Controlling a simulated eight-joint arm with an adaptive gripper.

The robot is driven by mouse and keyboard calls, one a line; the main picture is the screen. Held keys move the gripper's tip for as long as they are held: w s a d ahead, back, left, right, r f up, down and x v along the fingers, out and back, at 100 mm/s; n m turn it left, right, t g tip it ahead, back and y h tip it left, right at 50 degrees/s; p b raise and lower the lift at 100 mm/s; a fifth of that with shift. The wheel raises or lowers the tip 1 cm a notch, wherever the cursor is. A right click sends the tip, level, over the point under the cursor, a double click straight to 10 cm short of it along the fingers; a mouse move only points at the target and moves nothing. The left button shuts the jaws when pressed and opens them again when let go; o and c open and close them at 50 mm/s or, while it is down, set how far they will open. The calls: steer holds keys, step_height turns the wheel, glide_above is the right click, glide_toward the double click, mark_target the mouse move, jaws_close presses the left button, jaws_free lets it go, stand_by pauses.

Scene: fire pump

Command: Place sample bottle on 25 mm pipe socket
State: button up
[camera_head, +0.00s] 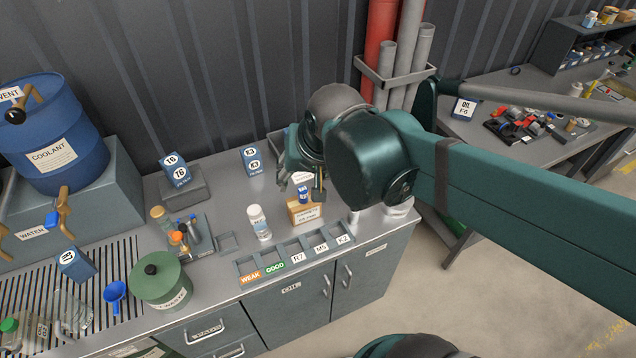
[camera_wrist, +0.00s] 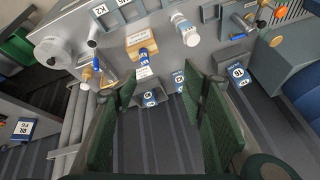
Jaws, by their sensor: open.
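A white bottle with a white cap and a label (camera_head: 258,224) stands upright on the grey counter, behind the labelled tray; it is likely the sample bottle. It also shows in the wrist view (camera_wrist: 185,30). My gripper (camera_head: 303,187) is over the counter to the right of the bottle, partly hidden by my arm. In the wrist view my gripper (camera_wrist: 162,86) has its two green fingers spread wide with nothing between them. I cannot pick out which thing is the 25 mm pipe socket.
A wooden block (camera_head: 305,213) with a blue item stands right of the bottle. The sectioned tray (camera_head: 262,264) lies at the counter front. A green canister (camera_head: 161,281) and blue funnel (camera_head: 116,294) are left. A black tray of fittings (camera_head: 517,127) lies on the right table.

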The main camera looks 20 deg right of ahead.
steer(key=shift+s+d+r+n+t, duration=0.15)
steer(key=shift+s+d+n+t, duration=0.2)
steer(key=shift+s+n, duration=0.4)
steer(key=shift+s+d+r+n+t, duration=0.25)
steer(key=shift+s+d+n, duration=0.1)
steer(key=shift+s+n, duration=0.4)
steer(key=shift+s+d+r+n+t, duration=0.1)
steer(key=shift+s+d+n+t, duration=0.25)
steer(key=shift+s+n, duration=0.35)
steer(key=shift+s, duration=0.1)
step_height(320, 180, down, 11)
steer(key=b, duration=1)
steer(key=shift+b, duration=0.4)
steer(key=shift+r, duration=0.15)
